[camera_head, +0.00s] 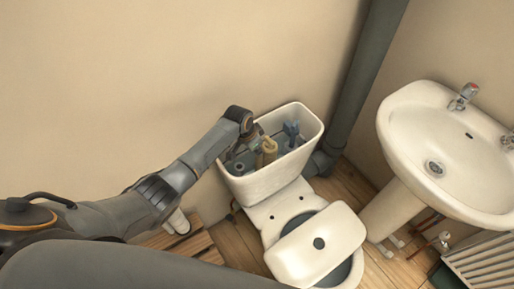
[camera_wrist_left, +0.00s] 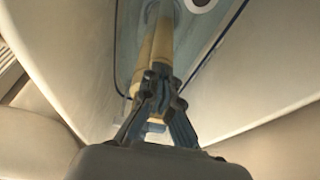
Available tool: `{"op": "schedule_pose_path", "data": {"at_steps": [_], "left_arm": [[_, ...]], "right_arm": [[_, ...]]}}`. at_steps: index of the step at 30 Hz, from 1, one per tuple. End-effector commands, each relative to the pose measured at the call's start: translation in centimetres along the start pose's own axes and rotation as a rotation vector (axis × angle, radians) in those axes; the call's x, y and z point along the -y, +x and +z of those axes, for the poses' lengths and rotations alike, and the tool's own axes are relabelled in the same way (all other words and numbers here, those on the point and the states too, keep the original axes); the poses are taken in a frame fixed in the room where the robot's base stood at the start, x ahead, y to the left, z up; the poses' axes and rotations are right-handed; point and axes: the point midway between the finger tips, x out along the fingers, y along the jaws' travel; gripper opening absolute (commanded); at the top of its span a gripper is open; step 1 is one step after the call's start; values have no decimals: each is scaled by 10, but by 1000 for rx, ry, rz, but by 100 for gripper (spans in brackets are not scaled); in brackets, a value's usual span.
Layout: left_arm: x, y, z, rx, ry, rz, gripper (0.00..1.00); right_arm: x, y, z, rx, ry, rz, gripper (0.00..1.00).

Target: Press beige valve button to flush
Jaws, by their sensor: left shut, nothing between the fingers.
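The beige valve (camera_head: 268,149) stands upright inside the open white toilet tank (camera_head: 265,184). Its button cannot be made out clearly. My left gripper (camera_head: 252,134) is at the tank's back left, close beside the valve's top. In the left wrist view, the gripper's fingertips (camera_wrist_left: 160,85) are together with nothing held, and the beige valve (camera_wrist_left: 150,55) shows just beyond them. I cannot tell whether they touch it. A blue part (camera_head: 291,132) stands in the tank to the right of the valve. My right gripper is not in view.
A white lid with a dark hole (camera_head: 298,262) lies over the toilet bowl. A grey pipe (camera_head: 362,75) rises behind the tank on the right. A washbasin (camera_head: 410,135) and a radiator (camera_head: 485,262) stand at the right. A wooden stool (camera_head: 185,247) is below my left arm.

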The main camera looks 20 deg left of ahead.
Motion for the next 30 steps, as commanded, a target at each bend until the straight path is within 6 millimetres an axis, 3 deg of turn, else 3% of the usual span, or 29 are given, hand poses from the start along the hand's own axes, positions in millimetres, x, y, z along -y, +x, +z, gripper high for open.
{"op": "schedule_pose_path", "data": {"at_steps": [2, 7, 15, 17, 24, 30], "left_arm": [[-4, 6, 8, 16, -1, 8, 0], [-5, -4, 5, 18, -2, 9, 0], [-4, -49, -15, 5, -3, 0, 0], [-2, -56, -12, 1, -1, -3, 0], [-1, -108, -14, -2, -1, -5, 0], [-2, -133, -14, -1, -2, -3, 0]], "right_arm": [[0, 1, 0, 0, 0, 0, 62], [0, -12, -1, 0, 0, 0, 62], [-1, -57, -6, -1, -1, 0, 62], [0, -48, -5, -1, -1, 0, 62], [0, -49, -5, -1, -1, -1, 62], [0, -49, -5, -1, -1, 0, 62]]}}
